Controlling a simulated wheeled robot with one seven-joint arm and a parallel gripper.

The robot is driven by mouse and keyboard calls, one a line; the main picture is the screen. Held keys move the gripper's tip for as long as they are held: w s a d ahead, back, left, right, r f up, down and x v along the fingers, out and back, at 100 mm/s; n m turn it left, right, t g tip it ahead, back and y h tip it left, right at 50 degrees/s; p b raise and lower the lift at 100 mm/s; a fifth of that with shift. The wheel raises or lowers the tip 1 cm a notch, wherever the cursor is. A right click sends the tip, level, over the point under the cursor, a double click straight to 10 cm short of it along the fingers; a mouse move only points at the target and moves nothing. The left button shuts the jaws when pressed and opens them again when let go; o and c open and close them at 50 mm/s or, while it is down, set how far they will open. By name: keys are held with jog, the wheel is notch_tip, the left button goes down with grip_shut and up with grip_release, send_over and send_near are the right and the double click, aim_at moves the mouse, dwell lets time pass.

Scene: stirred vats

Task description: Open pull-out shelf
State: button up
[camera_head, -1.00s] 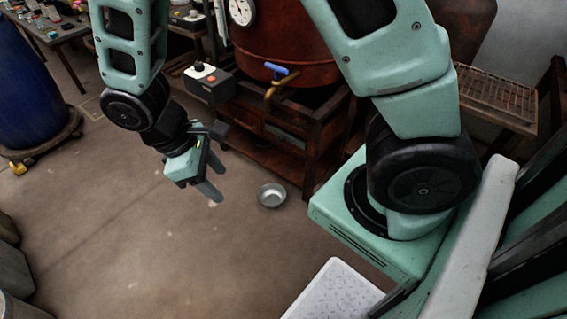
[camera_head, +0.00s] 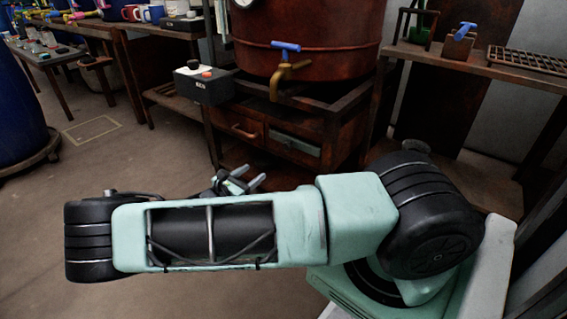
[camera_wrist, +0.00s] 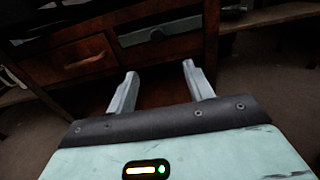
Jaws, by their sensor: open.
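The dark wooden stand (camera_head: 340,130) under the red vat has two fronts side by side. The left one is a brown wooden front (camera_head: 237,124) with a bar handle; it also shows in the wrist view (camera_wrist: 75,62). The right one is a grey-green front (camera_head: 295,145) with a small dark knob, seen in the wrist view (camera_wrist: 158,30) too. Both look closed. I cannot tell which is the pull-out shelf. My gripper (camera_head: 256,175) is open and empty, low in front of the stand. In the wrist view my gripper (camera_wrist: 160,70) points below the two fronts, apart from them.
A vat (camera_head: 310,40) with a brass, blue-handled tap (camera_head: 282,70) stands above. A dark control box (camera_head: 205,87) is at its left. A shelf with a rack (camera_head: 525,62) is at the right. A blue barrel (camera_head: 15,115) stands far left. Floor (camera_head: 100,160) at left is clear.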

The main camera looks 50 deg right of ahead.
aim_at(286, 148)
jog(key=d+b, duration=0.2)
jog(key=d, duration=0.3)
jog(key=w+d+b, duration=0.1)
jog(key=d+b, duration=0.1)
jog(key=d, duration=0.4)
jog(key=d+b, duration=0.2)
jog(key=d, duration=0.3)
jog(key=shift+w+d+f, duration=0.2)
jog(key=shift+w+f, duration=0.05)
jog(key=shift+w, duration=0.05)
jog(key=shift+d+r, duration=0.1)
jog(key=shift+d, duration=0.45)
